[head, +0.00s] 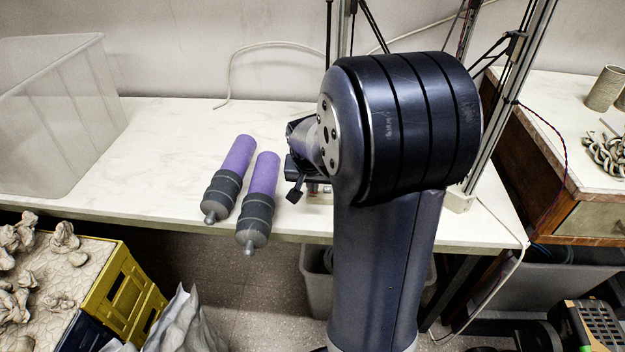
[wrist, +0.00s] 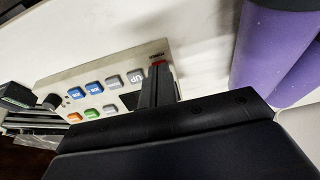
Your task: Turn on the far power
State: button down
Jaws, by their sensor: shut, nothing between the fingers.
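A pale control panel (wrist: 120,64) lies in the wrist view with blue, grey, orange, green and white buttons. One grey button (wrist: 135,76) is marked UP. A small red part (wrist: 158,61) shows at the panel's right end, partly covered by my fingertips; I cannot tell whether it is a power switch or its state. My gripper (wrist: 157,72) is shut and empty, its tips over or against that red part; contact is unclear. A black knob (wrist: 51,100) is at the panel's left end. In the head view my arm hides most of the panel.
Two purple cylinders with dark grey ends (head: 238,155) (head: 263,175) lie on the white table (head: 150,130), left of my gripper. A clear bin (head: 60,115) stands at the far left. Metal posts (head: 510,100) rise behind my arm. The table between bin and cylinders is free.

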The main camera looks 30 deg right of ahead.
jog(key=shift+f, duration=0.1)
jog(key=shift+f+b, duration=0.25)
jog(key=shift+b, duration=0.05)
dwell(0.4)
jog(key=shift+r+p, duration=0.65)
jog(key=shift+r, duration=0.15)
jog(key=shift+r, duration=0.15)
